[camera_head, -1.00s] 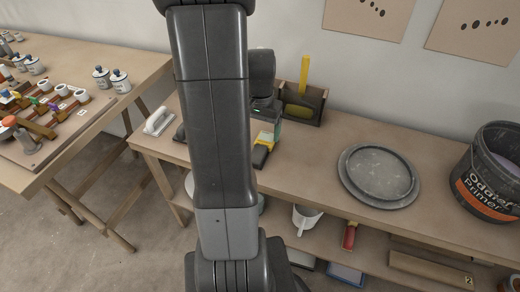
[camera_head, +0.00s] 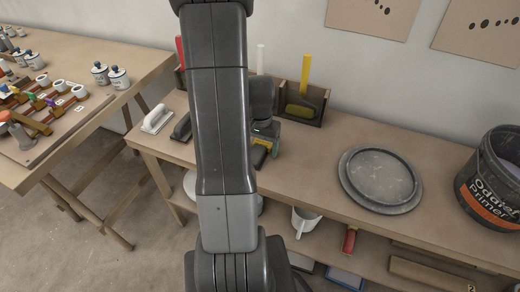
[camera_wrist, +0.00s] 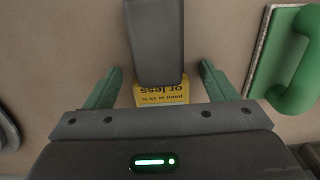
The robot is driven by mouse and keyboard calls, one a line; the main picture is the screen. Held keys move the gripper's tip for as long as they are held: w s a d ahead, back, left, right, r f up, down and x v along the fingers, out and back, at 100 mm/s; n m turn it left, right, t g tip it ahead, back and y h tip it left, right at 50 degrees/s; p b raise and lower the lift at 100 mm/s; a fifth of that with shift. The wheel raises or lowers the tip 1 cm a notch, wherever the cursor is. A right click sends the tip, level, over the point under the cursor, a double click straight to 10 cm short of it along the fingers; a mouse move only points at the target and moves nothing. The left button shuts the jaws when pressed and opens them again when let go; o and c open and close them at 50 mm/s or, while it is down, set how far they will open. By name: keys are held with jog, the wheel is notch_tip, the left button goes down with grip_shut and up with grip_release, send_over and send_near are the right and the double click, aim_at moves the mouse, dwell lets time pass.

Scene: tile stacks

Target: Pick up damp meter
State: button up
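The damp meter is a dark body with a yellow, printed part. In the wrist view, the damp meter (camera_wrist: 155,40) lies between the two green fingers, with its yellow part close to the palm. My gripper (camera_wrist: 161,68) is open, with a gap visible on each side of the meter. In the head view, my gripper (camera_head: 268,137) is low over the workbench, partly behind my arm. The dark end of the damp meter (camera_head: 259,156) shows just below it; the rest is mostly hidden by the gripper.
A green-handled float (camera_wrist: 295,65) lies close to the right finger. A wooden holder with a yellow-handled tool (camera_head: 303,104) stands behind the gripper. A round grey lid (camera_head: 380,178) and a primer bucket (camera_head: 490,180) are to the right. White-handled (camera_head: 158,118) and dark-handled floats lie left.

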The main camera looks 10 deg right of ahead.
aim_at(260, 145)
jog(key=c, duration=1)
notch_tip(260, 145, up, 10)
jog(key=shift+p, duration=0.8)
